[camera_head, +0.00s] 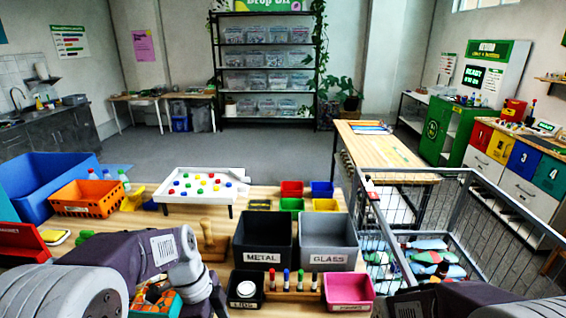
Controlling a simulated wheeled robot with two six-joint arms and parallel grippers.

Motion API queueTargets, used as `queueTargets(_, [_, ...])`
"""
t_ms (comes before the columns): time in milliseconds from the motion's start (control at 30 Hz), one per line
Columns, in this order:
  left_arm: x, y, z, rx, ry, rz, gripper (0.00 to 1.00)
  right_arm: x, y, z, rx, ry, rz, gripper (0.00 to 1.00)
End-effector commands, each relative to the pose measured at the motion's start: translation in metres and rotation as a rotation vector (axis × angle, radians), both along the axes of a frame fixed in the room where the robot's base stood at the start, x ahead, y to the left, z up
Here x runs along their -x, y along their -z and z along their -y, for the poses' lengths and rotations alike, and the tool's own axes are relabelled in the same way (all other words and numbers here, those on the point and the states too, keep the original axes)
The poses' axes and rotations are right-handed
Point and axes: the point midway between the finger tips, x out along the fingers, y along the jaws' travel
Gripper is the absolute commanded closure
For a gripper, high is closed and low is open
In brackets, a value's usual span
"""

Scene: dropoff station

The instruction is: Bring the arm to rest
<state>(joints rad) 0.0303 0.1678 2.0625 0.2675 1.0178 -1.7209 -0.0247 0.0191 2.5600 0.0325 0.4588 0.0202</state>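My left arm (135,255) comes in from the lower left over the near edge of the table. Its grey wrist (188,270) points down beside a small basket with orange and green contents (160,297). My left gripper is mostly hidden at the bottom edge, and its fingers do not show clearly. Only the upper part of my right arm (430,300) shows at the lower right. My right gripper is out of view.
A METAL bin (263,258) and a GLASS bin (328,258) stand right of the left wrist. A black LIDS bin (246,304), a marker rack (292,291) and a pink bin (348,307) are nearer. A wire cage (480,195) stands at right.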

Motion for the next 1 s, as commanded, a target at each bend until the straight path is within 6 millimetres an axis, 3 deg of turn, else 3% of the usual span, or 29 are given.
queueTargets(33, [0.011,0.017,-0.002,-0.030,-0.074,-0.014,0.35,0.000,0.011,0.000,0.000,0.000,0.000,0.33])
queueTargets(167, [0.037,0.048,-0.011,-0.118,-0.360,-0.039,0.35,0.000,0.023,0.000,0.000,0.000,0.000,0.33])
queueTargets(333, [0.067,0.080,-0.029,-0.205,-0.915,-0.050,0.35,0.000,0.026,0.000,0.000,0.000,0.000,0.33])
queueTargets(433, [0.069,0.090,-0.035,-0.205,-1.222,-0.048,0.35,0.000,0.025,0.000,0.000,0.000,0.000,0.33])
queueTargets(533, [0.058,0.089,-0.037,-0.168,-1.431,-0.033,0.35,0.000,0.025,0.000,0.000,0.000,0.000,0.33])
queueTargets(667, [0.054,0.089,-0.037,-0.150,-1.553,-0.043,0.35,0.000,0.025,0.000,0.000,0.000,0.000,0.33])
queueTargets(1000, [0.054,0.089,-0.037,-0.149,-1.562,-0.046,0.35,0.000,0.025,0.000,0.000,0.000,0.000,0.33])
